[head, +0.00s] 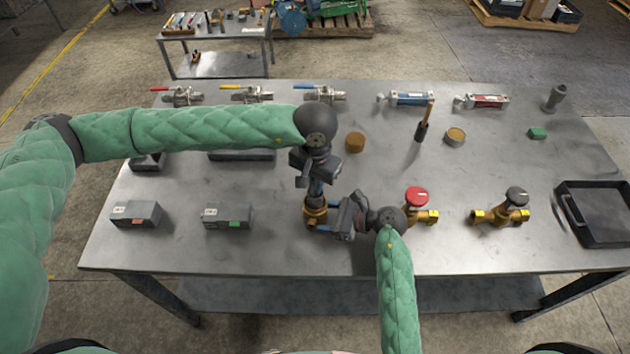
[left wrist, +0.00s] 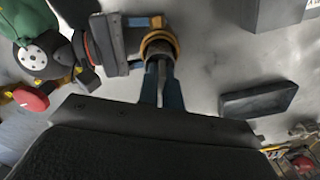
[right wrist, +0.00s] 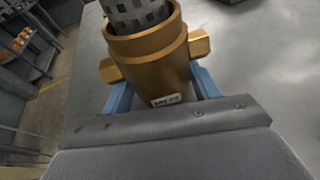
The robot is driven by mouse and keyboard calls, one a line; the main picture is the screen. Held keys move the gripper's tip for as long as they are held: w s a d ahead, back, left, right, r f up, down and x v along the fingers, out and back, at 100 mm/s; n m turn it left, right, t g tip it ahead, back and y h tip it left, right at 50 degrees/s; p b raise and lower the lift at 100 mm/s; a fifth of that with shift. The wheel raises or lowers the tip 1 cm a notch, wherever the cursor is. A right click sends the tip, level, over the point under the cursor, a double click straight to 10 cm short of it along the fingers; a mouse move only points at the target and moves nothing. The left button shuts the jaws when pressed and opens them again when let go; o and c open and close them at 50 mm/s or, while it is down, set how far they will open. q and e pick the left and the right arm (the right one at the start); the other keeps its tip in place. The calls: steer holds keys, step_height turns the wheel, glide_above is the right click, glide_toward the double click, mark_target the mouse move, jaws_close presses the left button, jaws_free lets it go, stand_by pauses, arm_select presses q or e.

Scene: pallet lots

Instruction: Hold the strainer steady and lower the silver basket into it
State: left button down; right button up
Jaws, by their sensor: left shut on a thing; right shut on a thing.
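The brass strainer (head: 316,212) stands upright near the table's front middle; its open mouth faces up in the right wrist view (right wrist: 148,50). My right gripper (head: 331,219) is shut on the strainer's body from the side. The silver basket (right wrist: 135,12), a perforated metal cylinder, is upright at the strainer's mouth, its lower end hidden behind the near rim. My left gripper (head: 316,188) is above the strainer and shut on the basket; its blue fingers (left wrist: 161,88) point down at the strainer in the left wrist view. How deep the basket sits is unclear.
A brass valve with a red knob (head: 417,197) is just right of my right gripper. Another with a black knob (head: 516,197) and a black tray (head: 598,212) are farther right. Grey boxes (head: 137,214) (head: 228,217) stand left. A brown cylinder (head: 355,142) is behind.

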mark_target(315, 198)
arm_select(q)
steer(key=shift+f, duration=3.4)
steer(key=c, duration=1.5)
jaws_free()
steer(key=shift+r, duration=0.2)
steer(key=shift+r, duration=0.9)
steer(key=shift+o, duration=1.1)
steer(key=shift+r, duration=2.45)
arm_select(e)
steer(key=o, duration=1.5)
steer(key=shift+v, duration=5.95)
